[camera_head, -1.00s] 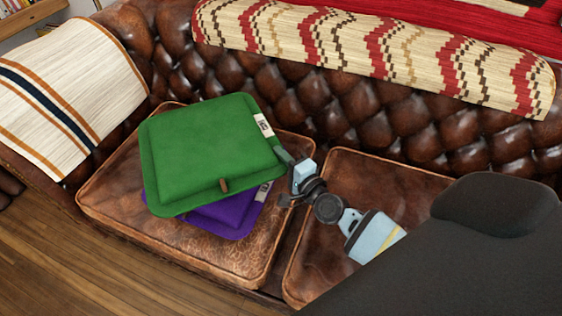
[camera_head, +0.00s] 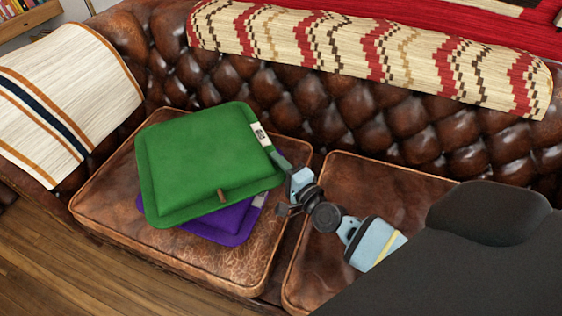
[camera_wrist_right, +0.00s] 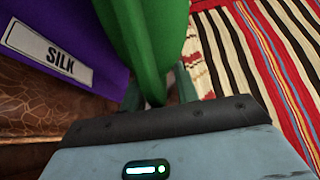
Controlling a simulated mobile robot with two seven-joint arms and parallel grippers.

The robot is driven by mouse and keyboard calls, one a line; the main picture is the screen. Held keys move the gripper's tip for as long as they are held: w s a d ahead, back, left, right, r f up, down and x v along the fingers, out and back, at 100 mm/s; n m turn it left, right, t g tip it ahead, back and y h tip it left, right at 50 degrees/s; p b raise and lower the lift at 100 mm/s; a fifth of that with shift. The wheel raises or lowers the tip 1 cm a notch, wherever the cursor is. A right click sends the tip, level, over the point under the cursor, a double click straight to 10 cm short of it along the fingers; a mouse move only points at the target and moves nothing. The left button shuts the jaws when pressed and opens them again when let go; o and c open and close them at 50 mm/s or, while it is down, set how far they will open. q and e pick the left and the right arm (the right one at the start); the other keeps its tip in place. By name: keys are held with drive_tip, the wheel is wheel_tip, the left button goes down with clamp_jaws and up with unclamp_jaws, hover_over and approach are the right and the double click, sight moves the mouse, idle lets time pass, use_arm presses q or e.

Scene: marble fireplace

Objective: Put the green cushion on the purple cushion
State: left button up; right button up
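The green cushion (camera_head: 207,163) is above the purple cushion (camera_head: 228,222) and covers most of it in the head view. The purple cushion lies on the left seat of the brown leather sofa. My right gripper (camera_head: 285,172) is at the green cushion's right edge, with the fingers on either side of that edge. In the right wrist view the green cushion (camera_wrist_right: 150,45) runs down between the fingers, with the purple cushion (camera_wrist_right: 60,50) and its SILK label to the left. I cannot tell whether the two cushions touch. My left gripper is not in view.
The sofa's left seat (camera_head: 110,200) has bare leather around the cushions. A striped cloth (camera_head: 70,95) hangs over the left armrest, and a patterned blanket (camera_head: 350,45) lies along the backrest. Wooden floor (camera_head: 60,260) shows at the lower left.

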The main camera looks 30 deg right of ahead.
drive_tip(key=shift+r, duration=0.15)
drive_tip(key=shift+s, duration=0.35)
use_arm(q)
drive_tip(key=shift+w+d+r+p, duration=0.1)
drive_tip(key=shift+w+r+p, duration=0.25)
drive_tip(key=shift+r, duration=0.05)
use_arm(e)
drive_tip(key=s+d, duration=0.1)
drive_tip(key=s, duration=1)
drive_tip(key=shift+s+d, duration=0.15)
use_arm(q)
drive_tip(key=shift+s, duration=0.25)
